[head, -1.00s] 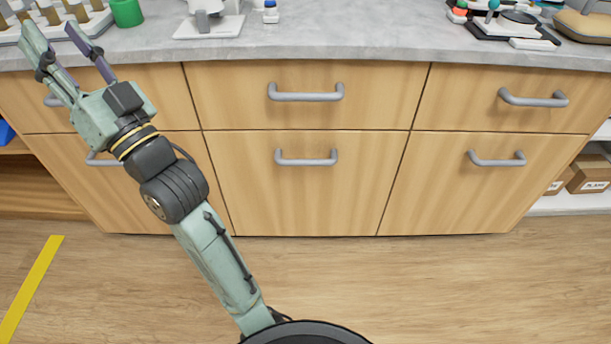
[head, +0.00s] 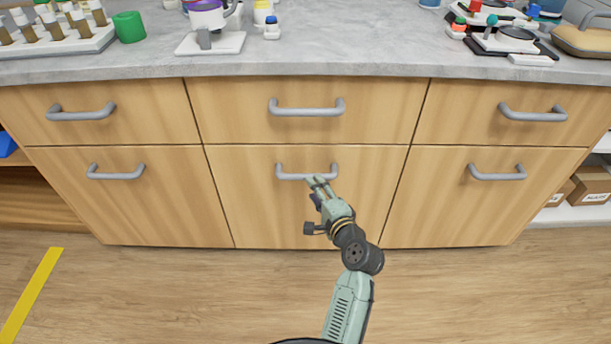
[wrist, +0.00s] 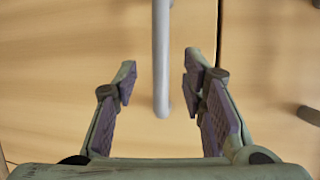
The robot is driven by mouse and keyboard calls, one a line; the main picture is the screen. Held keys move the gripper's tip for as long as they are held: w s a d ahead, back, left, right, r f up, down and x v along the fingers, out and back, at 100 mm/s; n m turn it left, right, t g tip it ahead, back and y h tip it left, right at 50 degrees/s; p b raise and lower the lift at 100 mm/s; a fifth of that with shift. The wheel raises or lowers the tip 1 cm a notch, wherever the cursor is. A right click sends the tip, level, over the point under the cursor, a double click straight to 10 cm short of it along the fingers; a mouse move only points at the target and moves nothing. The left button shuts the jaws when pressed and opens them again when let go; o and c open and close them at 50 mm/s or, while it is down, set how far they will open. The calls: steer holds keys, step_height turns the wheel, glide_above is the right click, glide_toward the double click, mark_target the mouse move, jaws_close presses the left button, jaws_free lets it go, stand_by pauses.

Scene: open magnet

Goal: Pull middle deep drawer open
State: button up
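The middle deep drawer (head: 290,215) is the lower middle wooden front, and it looks shut, level with its neighbours. Its grey bar handle (head: 295,178) runs level near the drawer's top edge. My gripper (head: 318,180) is in front of this handle, near its right end. In the wrist view the handle (wrist: 161,60) appears as an upright bar between and beyond the two fingertips. My gripper's fingers (wrist: 158,82) are spread apart, one on each side of the bar, with a gap on both sides. I see no contact with the handle.
The upper middle drawer (head: 370,115) with its own handle is directly above. Lower drawers stand left (head: 120,215) and right (head: 470,215). The grey countertop (head: 350,55) overhangs slightly and carries lab items. The wood floor (head: 180,290) before the cabinet is clear.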

mark_target(306, 162)
steer(key=x, duration=0.7)
steer(key=shift+w, duration=0.2)
steer(key=shift+c, duration=0.4)
jaws_close()
